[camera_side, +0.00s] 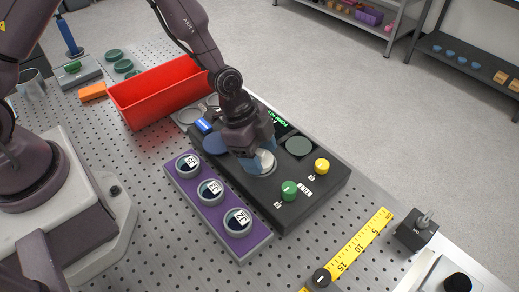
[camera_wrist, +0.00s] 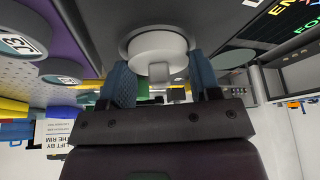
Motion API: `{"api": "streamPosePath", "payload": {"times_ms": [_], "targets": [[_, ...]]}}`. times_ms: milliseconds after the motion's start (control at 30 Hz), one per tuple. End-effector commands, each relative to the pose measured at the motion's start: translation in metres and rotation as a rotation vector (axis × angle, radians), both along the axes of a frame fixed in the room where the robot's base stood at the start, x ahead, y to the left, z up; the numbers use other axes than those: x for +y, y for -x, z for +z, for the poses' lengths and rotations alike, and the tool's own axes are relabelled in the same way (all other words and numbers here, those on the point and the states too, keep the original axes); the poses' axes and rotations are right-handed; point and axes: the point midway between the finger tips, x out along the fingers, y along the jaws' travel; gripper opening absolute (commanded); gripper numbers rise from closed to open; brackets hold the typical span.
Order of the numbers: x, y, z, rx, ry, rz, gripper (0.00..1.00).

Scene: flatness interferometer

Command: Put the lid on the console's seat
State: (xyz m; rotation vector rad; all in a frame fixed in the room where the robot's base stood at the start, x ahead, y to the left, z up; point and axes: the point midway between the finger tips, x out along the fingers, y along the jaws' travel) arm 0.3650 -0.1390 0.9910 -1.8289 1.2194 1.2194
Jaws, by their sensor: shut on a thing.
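The black console (camera_side: 325,180) lies on the perforated bench in the middle of the side view. My gripper (camera_side: 261,154) is over the console, pointing down, shut on the pale round lid (camera_side: 264,163). In the wrist view, my gripper's blue fingers (camera_wrist: 162,78) stand either side of the knob on the white lid (camera_wrist: 157,46). A round grey rim, the console's seat (camera_wrist: 124,42), shows around the lid. The lid is at or very close to the seat; I cannot tell whether it is fully down. The seat is mostly hidden by the lid and fingers.
A purple rack (camera_side: 224,219) with three numbered round pieces stands along the console's near-left edge. A red bin (camera_side: 160,95) is behind it. Green (camera_side: 288,190) and yellow (camera_side: 322,166) knobs rise from the console.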

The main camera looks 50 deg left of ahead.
Motion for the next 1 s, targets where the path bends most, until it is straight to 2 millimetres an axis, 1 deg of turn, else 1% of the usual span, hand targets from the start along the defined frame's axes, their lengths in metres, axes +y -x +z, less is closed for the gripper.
{"api": "streamPosePath", "payload": {"times_ms": [33, 67, 100, 167, 433, 567, 667, 900, 1000], "targets": [[0.000, 0.000, -0.001, 0.000, 0.000, 0.000, 0.32], [0.000, 0.000, -0.001, 0.000, 0.000, 0.000, 0.64], [0.000, 0.000, -0.001, 0.000, 0.000, 0.000, 0.73], [0.000, 0.000, -0.001, 0.000, 0.000, 0.000, 0.87], [0.000, 0.000, 0.000, 0.000, 0.000, 0.000, 0.87], [0.003, 0.001, 0.008, -0.002, 0.001, 0.003, 0.87], [0.010, 0.002, 0.023, -0.004, 0.000, 0.004, 0.87], [0.030, 0.011, 0.073, -0.005, -0.002, 0.005, 0.87], [0.037, 0.014, 0.091, -0.004, -0.002, 0.005, 0.87]]}}
